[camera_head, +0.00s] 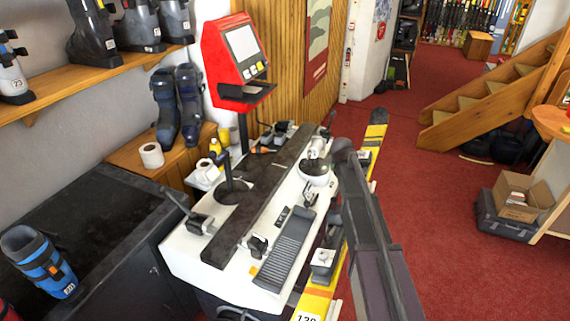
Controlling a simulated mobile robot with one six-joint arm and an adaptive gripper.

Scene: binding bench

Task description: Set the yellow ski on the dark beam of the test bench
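The yellow ski (376,133) runs lengthwise along the right side of the white test bench (190,262), apart from the dark beam. Its dark tip is at the far end, and its near end (318,296) bears a number label. Bindings sit on it, and my dark arm covers much of its middle. The dark beam (255,205) runs along the top of the bench, and no ski lies on it. My gripper cannot be made out; my arm hides the area by the ski's middle. What supports the ski is also hidden.
A red screen terminal (232,62) stands behind the bench. Levers (196,218), a grey ridged pedal-like plate (286,246) and a domed part (316,172) stand on the bench beside the beam. A black cabinet (100,215) adjoins at left. Red carpet (450,230) is open at right.

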